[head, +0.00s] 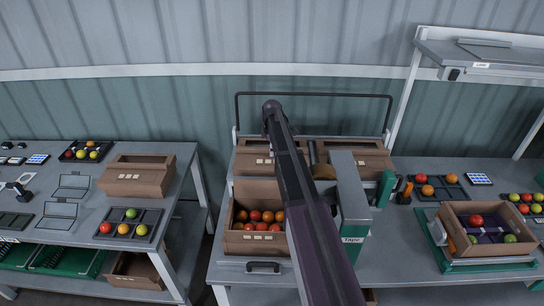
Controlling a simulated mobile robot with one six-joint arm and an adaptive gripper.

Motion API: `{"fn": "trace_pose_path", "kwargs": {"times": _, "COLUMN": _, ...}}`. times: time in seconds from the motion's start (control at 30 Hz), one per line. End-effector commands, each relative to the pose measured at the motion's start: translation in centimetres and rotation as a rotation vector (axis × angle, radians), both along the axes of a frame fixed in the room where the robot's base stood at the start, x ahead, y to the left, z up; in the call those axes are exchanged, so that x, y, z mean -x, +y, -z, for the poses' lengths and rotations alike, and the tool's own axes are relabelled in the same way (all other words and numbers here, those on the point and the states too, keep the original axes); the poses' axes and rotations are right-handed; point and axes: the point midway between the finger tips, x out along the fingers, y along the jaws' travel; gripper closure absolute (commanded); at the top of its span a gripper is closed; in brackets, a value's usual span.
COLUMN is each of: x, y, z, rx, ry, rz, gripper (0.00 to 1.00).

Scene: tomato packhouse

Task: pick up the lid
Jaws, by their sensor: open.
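A raised shelf (440,50) stands at the upper right, with a small white label on its front edge that is too small to read surely. A thin flat grey piece (485,42) lies on top of it, near the back; it may be the lid, but I cannot tell for sure. My dark arm crosses the middle of the view from the bottom up to a joint near the back of the middle bench. My gripper does not show, so its place relative to the lid cannot be seen.
A box of tomatoes (236,238) stands on the middle bench, left of my arm. A tape machine (350,192) stands right of it. An open box (455,262) sits on a green-edged scale at right. A black rail (315,95) rises behind. The left bench (85,225) holds trays.

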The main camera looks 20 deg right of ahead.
Motion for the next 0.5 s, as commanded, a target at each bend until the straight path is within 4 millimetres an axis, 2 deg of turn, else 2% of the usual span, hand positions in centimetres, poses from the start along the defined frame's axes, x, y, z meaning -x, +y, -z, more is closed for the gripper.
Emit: {"fn": "trace_pose_path", "kwargs": {"times": 0.5, "x": 0.0, "y": 0.0, "z": -0.03, "rx": 0.0, "ry": 0.0, "rz": 0.0, "gripper": 0.31}}
